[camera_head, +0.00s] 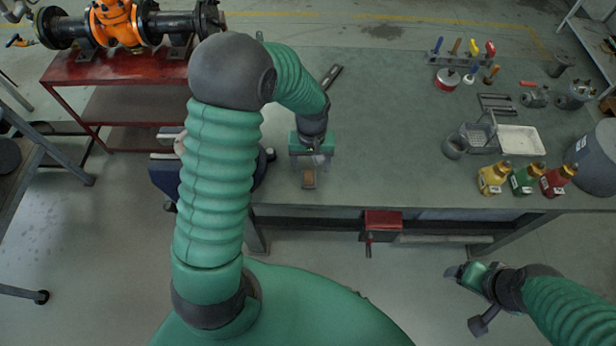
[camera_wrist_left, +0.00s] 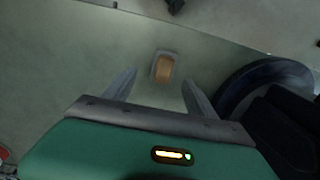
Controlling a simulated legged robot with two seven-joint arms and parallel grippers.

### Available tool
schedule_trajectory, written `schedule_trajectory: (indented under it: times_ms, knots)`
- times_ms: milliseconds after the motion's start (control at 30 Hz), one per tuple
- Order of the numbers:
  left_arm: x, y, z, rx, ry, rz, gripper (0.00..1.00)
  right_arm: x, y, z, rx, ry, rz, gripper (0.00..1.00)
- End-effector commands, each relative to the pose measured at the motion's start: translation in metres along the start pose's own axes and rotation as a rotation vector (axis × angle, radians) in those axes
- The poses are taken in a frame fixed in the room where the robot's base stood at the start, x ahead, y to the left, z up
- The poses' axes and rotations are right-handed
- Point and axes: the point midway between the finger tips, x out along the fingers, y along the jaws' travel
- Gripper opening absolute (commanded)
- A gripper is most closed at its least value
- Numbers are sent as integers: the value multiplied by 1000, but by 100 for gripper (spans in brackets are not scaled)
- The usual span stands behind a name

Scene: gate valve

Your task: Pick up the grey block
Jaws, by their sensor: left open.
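A small block (camera_head: 308,179) with a brown-orange face and a greyish rim lies on the green-grey bench near its front edge. In the left wrist view the block (camera_wrist_left: 163,67) is just beyond and between the fingertips. No plain grey block is clear to me. My left gripper (camera_head: 311,163) points down at the bench, just behind the block in the head view. Its two fingers stand apart in the left wrist view (camera_wrist_left: 160,88), with nothing between them. My right gripper (camera_head: 456,272) is off the bench at lower right; its fingers are unclear.
A dark rounded vise-like object (camera_wrist_left: 262,82) stands close by on the right in the wrist view. A dark flat bar (camera_head: 332,76) lies behind. Yellow, green and red bottles (camera_head: 525,179), a white tray (camera_head: 520,139) and tools (camera_head: 465,48) occupy the right side. The bench middle is clear.

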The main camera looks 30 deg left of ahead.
Motion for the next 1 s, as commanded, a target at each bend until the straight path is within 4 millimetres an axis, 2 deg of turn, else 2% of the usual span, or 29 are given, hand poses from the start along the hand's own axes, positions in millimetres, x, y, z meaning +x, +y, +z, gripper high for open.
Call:
schedule_trajectory:
  times_ms: [300, 567, 1000]
  knots:
    - [48, -9, 3, 0, -2, 1, 65, -1, 0, -1, 1, 1, 0, 78]
    - [54, -8, 2, 1, 1, 1, 65, -1, 0, -1, 0, 1, 0, 78]
    - [54, -8, 2, 0, 1, 1, 9, -1, 0, 0, 0, 1, 0, 78]
